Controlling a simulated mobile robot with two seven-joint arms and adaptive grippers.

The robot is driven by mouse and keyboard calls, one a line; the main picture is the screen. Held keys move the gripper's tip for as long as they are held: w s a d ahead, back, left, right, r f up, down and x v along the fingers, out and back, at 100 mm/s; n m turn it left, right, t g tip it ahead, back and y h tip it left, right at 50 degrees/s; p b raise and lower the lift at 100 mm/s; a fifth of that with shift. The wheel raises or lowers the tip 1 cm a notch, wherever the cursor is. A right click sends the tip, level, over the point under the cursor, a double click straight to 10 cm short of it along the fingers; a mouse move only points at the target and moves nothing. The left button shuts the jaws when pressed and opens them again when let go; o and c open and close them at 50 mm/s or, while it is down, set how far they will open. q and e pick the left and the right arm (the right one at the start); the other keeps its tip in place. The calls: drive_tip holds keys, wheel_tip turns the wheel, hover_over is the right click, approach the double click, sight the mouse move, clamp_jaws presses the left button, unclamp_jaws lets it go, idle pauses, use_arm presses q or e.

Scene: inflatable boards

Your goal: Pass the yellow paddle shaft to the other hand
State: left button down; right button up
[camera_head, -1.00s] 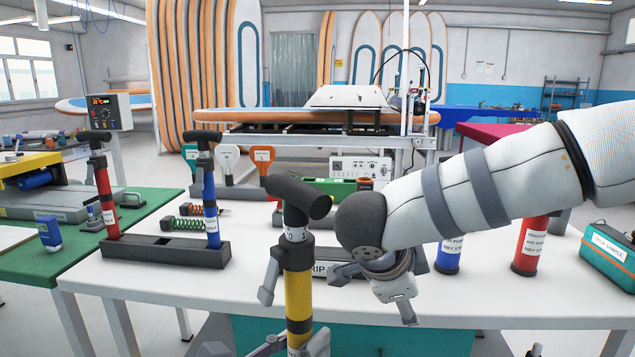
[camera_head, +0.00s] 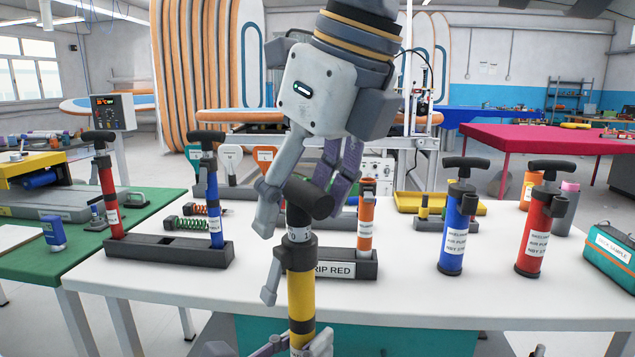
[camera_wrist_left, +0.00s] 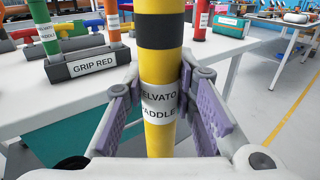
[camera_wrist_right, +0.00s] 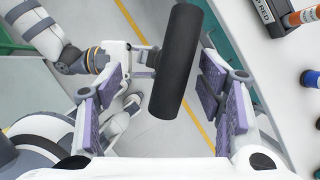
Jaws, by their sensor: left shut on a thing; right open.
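The yellow paddle shaft (camera_head: 301,293) stands roughly upright at the front of the head view, with a black T-shaped grip at its top. My left gripper (camera_head: 292,345) is shut on its lower part; the left wrist view shows purple pads (camera_wrist_left: 178,106) on both sides of the shaft's white label. My right gripper (camera_head: 303,192) is above, pointing down, its fingers open on either side of the black grip. In the right wrist view the black grip (camera_wrist_right: 175,65) lies between the spread pads, with a visible gap on the right side. Whether a finger touches it is unclear.
A white table (camera_head: 400,290) lies behind the shaft. On it are a rack with red (camera_head: 107,195) and blue (camera_head: 211,195) shafts, a "GRIP RED" rack (camera_head: 340,268) with an orange shaft, and blue (camera_head: 455,225) and red (camera_head: 536,230) pumps at right.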

sight(292, 226)
drive_tip(key=x, duration=0.5)
drive_tip(key=shift+w+a+f, duration=0.1)
drive_tip(key=shift+f, duration=0.2)
drive_tip(key=c, duration=1.2)
use_arm(q)
drive_tip(key=c, duration=1.2)
unclamp_jaws()
drive_tip(key=shift+c, duration=0.2)
use_arm(e)
drive_tip(key=shift+c, duration=0.7)
